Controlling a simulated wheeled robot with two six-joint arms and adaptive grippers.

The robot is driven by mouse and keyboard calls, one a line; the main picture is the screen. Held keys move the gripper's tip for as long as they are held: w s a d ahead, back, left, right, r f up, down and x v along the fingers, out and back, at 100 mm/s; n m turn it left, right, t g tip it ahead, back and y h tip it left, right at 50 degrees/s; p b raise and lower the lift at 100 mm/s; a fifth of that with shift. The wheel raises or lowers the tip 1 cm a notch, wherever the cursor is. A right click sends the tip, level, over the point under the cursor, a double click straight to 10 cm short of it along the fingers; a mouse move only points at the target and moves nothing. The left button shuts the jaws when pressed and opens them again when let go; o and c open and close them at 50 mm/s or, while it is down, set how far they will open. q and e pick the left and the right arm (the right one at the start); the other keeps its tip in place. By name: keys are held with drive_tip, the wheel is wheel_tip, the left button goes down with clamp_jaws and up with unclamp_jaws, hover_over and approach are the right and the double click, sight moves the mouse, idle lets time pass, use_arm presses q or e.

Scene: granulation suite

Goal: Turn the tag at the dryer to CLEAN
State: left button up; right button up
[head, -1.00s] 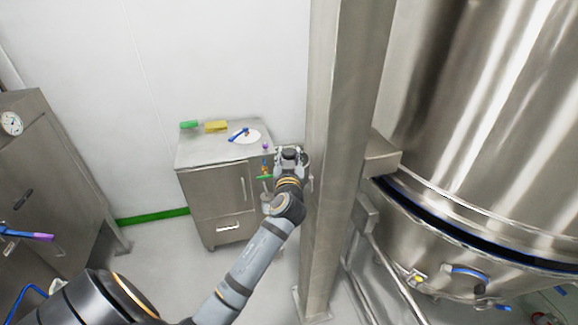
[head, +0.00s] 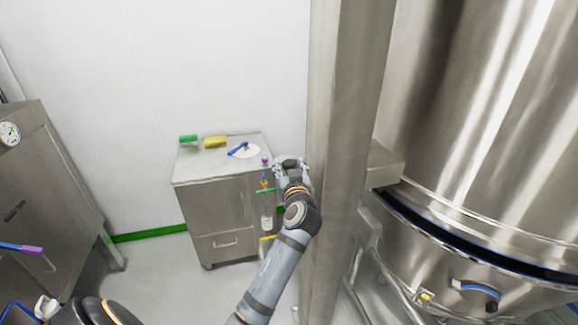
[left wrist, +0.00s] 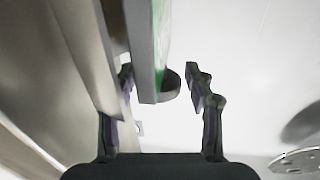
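The tag (left wrist: 145,55) shows edge-on in the left wrist view as a grey plate with a green face on its right side. A dark rounded piece (left wrist: 171,84) sits beside its lower end. I cannot read any word on it. My left gripper (left wrist: 160,84) is open, with the plate's lower end between its spread fingers; I see no clear grip. In the head view the left gripper (head: 290,166) is beside the steel post (head: 338,150), and the tag cannot be made out there. The dryer (head: 480,110) is the large steel vessel at right. My right gripper is not in view.
A steel cabinet (head: 219,172) stands behind the gripper, with a green block (head: 188,139), a yellow block (head: 215,142) and a white dish (head: 246,152) on top. Coloured items hang by its right side. Another cabinet (head: 40,180) with a gauge is at left.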

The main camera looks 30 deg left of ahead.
use_arm(q)
drive_tip(key=shift+r, duration=0.15)
wheel_tip(320, 180, up, 10)
drive_tip(key=shift+f, duration=0.1)
idle(0.4)
idle(0.4)
